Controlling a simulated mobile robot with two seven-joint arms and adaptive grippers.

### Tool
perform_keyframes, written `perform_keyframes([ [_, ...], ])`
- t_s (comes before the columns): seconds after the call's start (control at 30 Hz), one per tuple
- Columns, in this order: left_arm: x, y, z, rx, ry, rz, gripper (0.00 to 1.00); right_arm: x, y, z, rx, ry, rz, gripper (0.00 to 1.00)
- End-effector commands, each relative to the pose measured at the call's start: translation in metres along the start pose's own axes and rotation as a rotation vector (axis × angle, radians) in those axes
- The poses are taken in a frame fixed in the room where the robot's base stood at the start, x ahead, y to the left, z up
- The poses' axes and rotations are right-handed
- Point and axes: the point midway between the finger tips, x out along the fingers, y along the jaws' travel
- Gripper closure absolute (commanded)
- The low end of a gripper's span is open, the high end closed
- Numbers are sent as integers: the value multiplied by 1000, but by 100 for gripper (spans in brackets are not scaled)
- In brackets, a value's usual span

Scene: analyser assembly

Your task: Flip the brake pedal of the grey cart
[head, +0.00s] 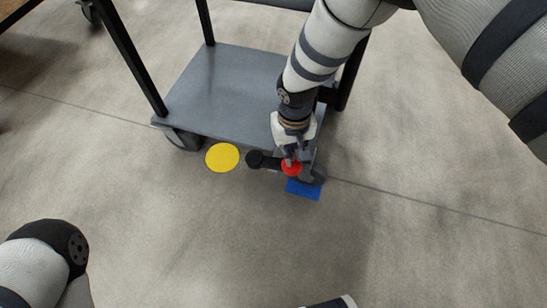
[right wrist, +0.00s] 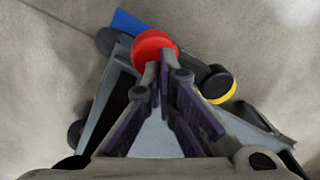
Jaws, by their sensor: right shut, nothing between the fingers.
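The grey cart's lower shelf (head: 225,90) stands low over the floor. At its near right corner is the brake pedal, with a red round end (head: 291,168) on the right and a black round end (head: 255,160) on the left. My right gripper (head: 290,158) is shut and empty, pointing down with its tips at the red end. In the right wrist view the closed fingertips (right wrist: 160,70) meet the edge of the red end (right wrist: 154,45); I cannot tell whether they press on it. The black end (right wrist: 215,82) is beside them, apart. My left gripper is not seen.
A yellow disc (head: 222,158) lies on the floor left of the black end. A blue patch (head: 303,190) lies below the red end. A caster (head: 183,138) and black posts (head: 133,62) bound the cart. The floor in front is clear.

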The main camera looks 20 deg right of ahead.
Motion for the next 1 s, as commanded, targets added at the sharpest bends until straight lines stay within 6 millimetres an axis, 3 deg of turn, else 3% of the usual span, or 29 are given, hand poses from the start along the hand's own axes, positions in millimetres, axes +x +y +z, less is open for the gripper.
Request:
perform_keyframes([
  [1.0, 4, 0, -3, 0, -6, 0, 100, 12, 0, 0, 0, 0, 0, 100],
])
